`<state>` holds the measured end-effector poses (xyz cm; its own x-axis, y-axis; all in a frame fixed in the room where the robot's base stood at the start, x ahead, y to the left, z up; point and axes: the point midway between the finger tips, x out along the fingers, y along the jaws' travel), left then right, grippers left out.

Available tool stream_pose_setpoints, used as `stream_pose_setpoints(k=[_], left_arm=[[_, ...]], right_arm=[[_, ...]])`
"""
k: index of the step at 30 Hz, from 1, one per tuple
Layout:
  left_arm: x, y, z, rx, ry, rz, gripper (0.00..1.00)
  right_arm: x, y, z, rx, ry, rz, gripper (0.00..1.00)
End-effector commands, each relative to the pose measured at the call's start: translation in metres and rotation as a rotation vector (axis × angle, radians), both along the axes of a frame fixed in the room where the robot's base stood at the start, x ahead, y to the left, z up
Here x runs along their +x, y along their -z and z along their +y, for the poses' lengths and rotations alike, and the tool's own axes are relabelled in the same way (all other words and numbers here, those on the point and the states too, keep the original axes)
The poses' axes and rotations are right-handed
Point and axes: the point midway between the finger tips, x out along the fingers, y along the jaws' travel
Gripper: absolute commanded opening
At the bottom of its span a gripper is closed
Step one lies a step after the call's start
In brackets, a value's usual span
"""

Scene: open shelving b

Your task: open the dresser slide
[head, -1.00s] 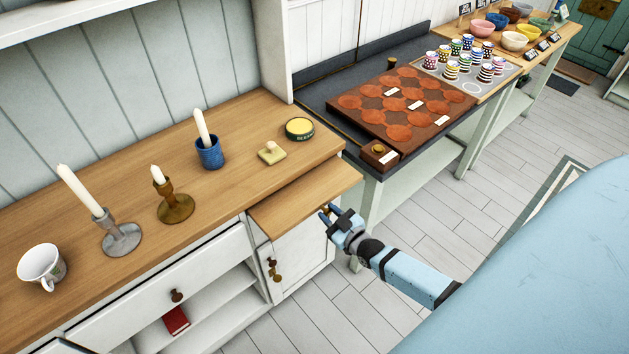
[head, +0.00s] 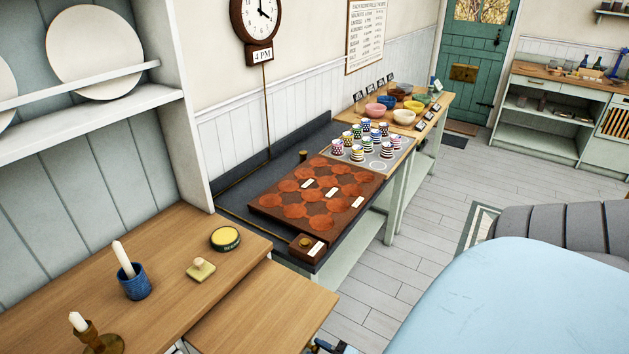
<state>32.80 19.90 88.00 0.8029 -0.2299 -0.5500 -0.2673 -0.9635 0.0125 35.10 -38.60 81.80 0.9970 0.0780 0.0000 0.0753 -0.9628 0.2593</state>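The dresser slide (head: 262,318) is a flat wooden board. It sticks out well past the front edge of the dresser top (head: 185,262), just below that top's level. Its near part is cut off by the bottom of the head view. A small dark piece of my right gripper (head: 326,346) shows at the bottom edge, close to the slide's outer edge. Its fingertips are mostly out of frame, so I cannot tell whether it is open, shut or touching the slide. My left gripper is not in view.
On the dresser top stand a blue candle holder (head: 135,285), a brass candlestick (head: 105,343), a small yellowish block with a knob (head: 201,270) and a round tin (head: 225,239). A dark table with a brown game board (head: 318,195) stands beyond.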

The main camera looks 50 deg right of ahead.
Motion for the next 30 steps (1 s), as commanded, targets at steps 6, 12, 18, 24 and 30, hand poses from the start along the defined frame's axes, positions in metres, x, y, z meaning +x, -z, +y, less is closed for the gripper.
stream_pose_setpoints(k=[6, 12, 18, 24, 30], left_arm=[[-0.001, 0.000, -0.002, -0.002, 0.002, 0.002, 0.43], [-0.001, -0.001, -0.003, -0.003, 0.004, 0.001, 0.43], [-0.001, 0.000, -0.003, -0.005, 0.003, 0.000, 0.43], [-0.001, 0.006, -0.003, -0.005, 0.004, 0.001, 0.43], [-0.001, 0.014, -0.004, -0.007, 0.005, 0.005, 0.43]], right_arm=[[0.000, 0.001, 0.000, 0.000, -0.001, 0.001, 0.42], [0.000, 0.000, 0.000, 0.000, 0.000, 0.000, 0.54], [-0.004, 0.001, 0.000, 0.000, 0.000, 0.002, 0.54], [-0.036, 0.003, -0.002, 0.000, -0.001, 0.004, 0.54], [-0.083, 0.003, -0.006, 0.000, -0.001, 0.005, 0.54]])
